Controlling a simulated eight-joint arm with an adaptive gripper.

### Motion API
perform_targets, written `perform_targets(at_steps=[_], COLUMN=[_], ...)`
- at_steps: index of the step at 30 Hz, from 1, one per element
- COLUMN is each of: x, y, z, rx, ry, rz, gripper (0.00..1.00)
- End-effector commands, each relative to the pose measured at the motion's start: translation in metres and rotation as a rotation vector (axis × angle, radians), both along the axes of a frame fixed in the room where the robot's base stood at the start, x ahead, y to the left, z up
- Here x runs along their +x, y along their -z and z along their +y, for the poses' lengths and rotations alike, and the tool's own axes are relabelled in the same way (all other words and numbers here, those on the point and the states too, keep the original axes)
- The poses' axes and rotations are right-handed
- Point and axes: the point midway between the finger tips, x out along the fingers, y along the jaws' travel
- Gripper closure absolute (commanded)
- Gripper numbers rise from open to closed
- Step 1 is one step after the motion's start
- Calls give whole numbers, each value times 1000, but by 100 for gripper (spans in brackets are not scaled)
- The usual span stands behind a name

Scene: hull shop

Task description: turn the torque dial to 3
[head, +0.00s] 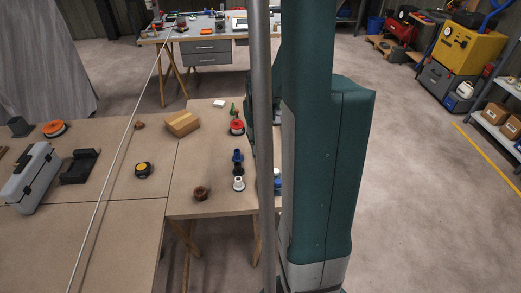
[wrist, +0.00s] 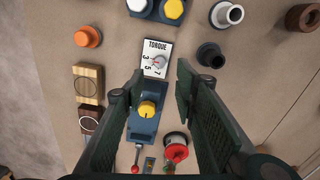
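The torque dial (wrist: 160,62) is a small light knob with a red mark. It sits on a white plate (wrist: 151,47) printed TORQUE with the numbers 3, 5 and 7, at the upper middle of the wrist view. Which number the red mark points at is too small to tell. My gripper (wrist: 157,84) is open, its two dark fingers wide apart. The dial shows just beyond the fingertips, between them and toward the right one, and nothing is held. In the head view my arm hides the dial and gripper.
Below the dial, between my fingers, is a yellow knob on a blue base (wrist: 145,123). A blue block with white and yellow buttons (wrist: 172,9) is above. A dark cup (wrist: 210,54) stands right.

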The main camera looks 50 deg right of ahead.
Motion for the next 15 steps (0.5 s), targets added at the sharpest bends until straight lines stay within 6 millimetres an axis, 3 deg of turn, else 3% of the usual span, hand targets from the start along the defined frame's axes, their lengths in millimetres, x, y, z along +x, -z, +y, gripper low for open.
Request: perform_targets(at_steps=[6, 15], x=[0, 0], y=[-22, -33], z=[1, 1], rx=[0, 0], ry=[0, 0], rz=[0, 0], gripper=[71, 71])
